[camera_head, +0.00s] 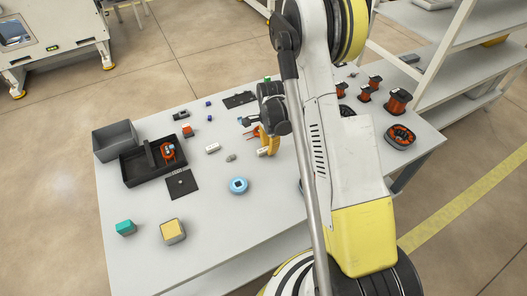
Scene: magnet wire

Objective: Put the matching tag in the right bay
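A dark tray (129,172) with a divider stands on the left of the table. An orange-red coil-like part (168,152) lies in its right bay; its left bay looks empty. I cannot tell which thing is the matching tag; several small pieces lie on the table, among them a white block (212,148) and two small blue pieces, one (208,103) behind the other (210,118). My gripper (263,138) is low over the middle of the table, to the right of the white block, partly hidden by my arm. A yellow-orange part shows at its end; whether the fingers hold anything is unclear.
A grey open box (115,141) stands behind the tray. Black plates (181,184), a blue ring (238,185), a teal block (125,228) and a yellow-topped block (172,230) lie on the table. Copper spools (397,101) stand at right. The front middle of the table (215,225) is mostly clear.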

